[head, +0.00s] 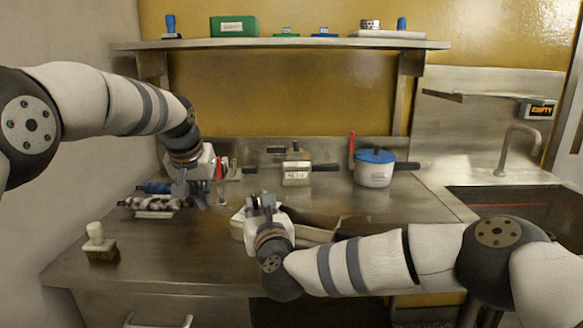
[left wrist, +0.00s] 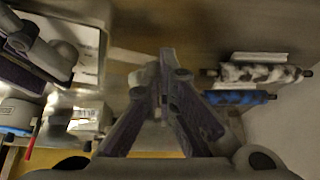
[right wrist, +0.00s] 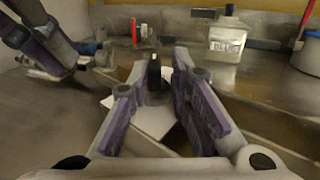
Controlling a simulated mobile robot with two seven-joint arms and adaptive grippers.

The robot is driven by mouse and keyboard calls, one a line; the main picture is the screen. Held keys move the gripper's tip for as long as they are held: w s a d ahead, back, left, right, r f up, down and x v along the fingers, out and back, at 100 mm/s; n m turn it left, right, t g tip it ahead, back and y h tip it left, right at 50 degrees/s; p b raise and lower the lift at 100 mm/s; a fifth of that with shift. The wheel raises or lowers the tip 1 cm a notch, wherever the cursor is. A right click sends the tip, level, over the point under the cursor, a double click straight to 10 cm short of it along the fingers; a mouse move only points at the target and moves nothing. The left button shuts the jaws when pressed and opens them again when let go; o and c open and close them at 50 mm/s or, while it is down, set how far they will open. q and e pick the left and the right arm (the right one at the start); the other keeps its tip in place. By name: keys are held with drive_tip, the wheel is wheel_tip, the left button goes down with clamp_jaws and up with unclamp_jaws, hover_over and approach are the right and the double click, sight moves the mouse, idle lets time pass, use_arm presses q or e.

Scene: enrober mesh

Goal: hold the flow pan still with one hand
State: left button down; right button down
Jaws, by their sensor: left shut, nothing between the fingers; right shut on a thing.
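The flow pan, which I take to be the shallow pale-rimmed tray (head: 318,234), lies on the steel table, partly hidden by my right arm. Its pale rim also shows in the left wrist view (left wrist: 101,52). My right gripper (head: 262,203) is over its left part, shut on a dark upright handle (right wrist: 153,76). A pale flat plate (right wrist: 142,116) shows below that handle; I cannot tell whether they are one piece or part of the pan. My left gripper (head: 192,196) is shut and empty above the table, left of the pan and apart from it.
A dark-and-white roller (head: 154,203) and a blue one (head: 156,187) lie at the left. A brush (head: 100,244) stands at the front left. A labelled container (head: 297,170) and a blue-lidded pot (head: 374,169) stand behind. A sink (head: 515,203) is right.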

use_arm(q)
wheel_tip(320, 180, up, 6)
drive_tip(key=shift+s, duration=0.2)
idle(0.3)
drive_tip(key=d+f, duration=0.3)
drive_tip(key=f, duration=0.3)
drive_tip(key=shift+w+d, duration=0.3)
drive_tip(key=shift+d, duration=0.1)
